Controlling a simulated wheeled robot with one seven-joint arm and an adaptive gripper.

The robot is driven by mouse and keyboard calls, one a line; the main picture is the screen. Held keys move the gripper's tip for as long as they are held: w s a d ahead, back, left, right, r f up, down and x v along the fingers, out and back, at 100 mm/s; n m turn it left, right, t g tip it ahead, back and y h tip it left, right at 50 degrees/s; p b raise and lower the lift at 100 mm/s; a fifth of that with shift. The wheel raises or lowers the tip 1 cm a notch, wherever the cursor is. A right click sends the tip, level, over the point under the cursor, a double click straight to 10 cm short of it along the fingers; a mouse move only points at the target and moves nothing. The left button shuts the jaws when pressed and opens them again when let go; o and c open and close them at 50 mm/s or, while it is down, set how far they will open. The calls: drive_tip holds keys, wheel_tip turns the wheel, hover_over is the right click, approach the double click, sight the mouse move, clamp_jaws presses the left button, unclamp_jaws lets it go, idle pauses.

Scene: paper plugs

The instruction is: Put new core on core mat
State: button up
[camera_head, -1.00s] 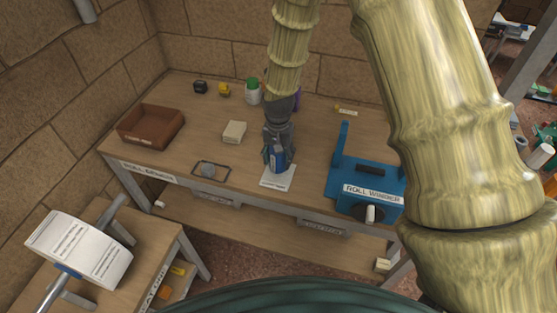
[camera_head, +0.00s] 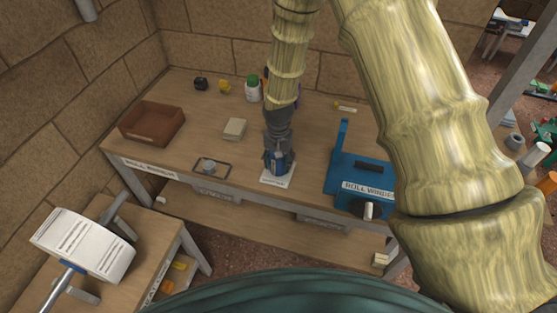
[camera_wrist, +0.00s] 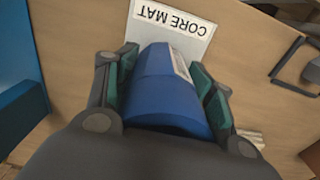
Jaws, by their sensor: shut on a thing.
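My gripper (camera_head: 277,160) is shut on a blue core with a white label. The core (camera_wrist: 165,92) fills the space between the green finger pads in the wrist view. The white core mat (camera_head: 279,178) lies on the bench near its front edge, below my gripper. In the wrist view the core mat (camera_wrist: 176,27) shows its printed name, and the core covers part of it. I cannot tell whether the core touches the mat.
The blue roll winder (camera_head: 362,181) stands to the right of the mat. A dark outlined holder (camera_head: 211,168) with a grey piece lies to the left. A brown tray (camera_head: 152,123), a pale block (camera_head: 235,129) and a green-capped bottle (camera_head: 253,88) stand farther back.

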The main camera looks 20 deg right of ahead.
drive_tip(key=o, duration=1.1)
drive_tip(key=shift+c, duration=0.2)
drive_tip(key=shift+r, duration=0.1)
drive_tip(key=shift+r+b, duration=1.85)
drive_tip(key=shift+r, duration=4.2)
